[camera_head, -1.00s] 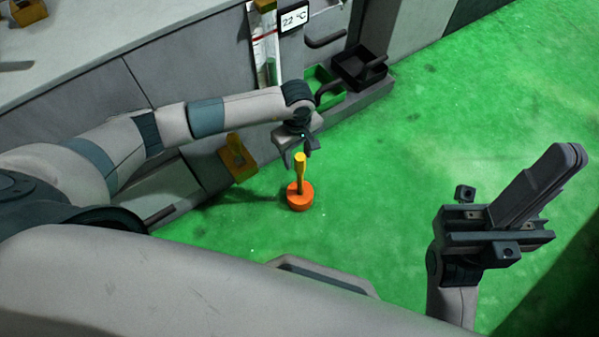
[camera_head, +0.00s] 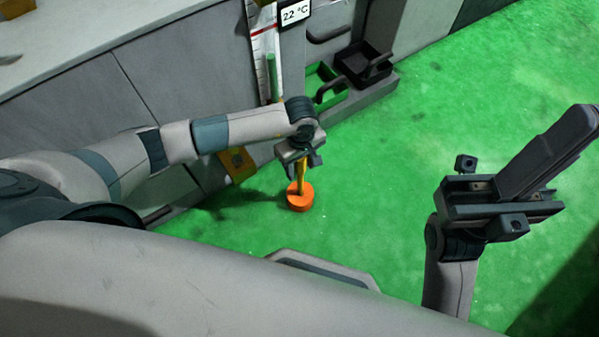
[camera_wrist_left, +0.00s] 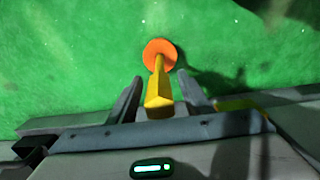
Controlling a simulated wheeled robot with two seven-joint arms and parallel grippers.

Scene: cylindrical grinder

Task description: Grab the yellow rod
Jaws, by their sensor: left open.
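The yellow rod (camera_head: 301,177) stands upright in a round orange base (camera_head: 300,197) on the green floor. My left gripper (camera_head: 301,158) is open above the base, with its fingers around the rod's upper part. In the left wrist view, the yellow rod (camera_wrist_left: 159,91) rises between the two open fingers, and the orange base (camera_wrist_left: 160,52) is beyond them. I cannot tell whether either finger touches the rod. My right gripper (camera_head: 490,196) is at the right, away from the rod, with a long dark grey piece at it; its jaw state is unclear.
A grey cabinet (camera_head: 90,105) runs along the left and back. A green bin (camera_head: 324,88) and a black bin (camera_head: 366,64) sit at its foot. A yellow item (camera_head: 237,163) is behind my left arm. Green floor (camera_head: 400,150) is clear between the arms.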

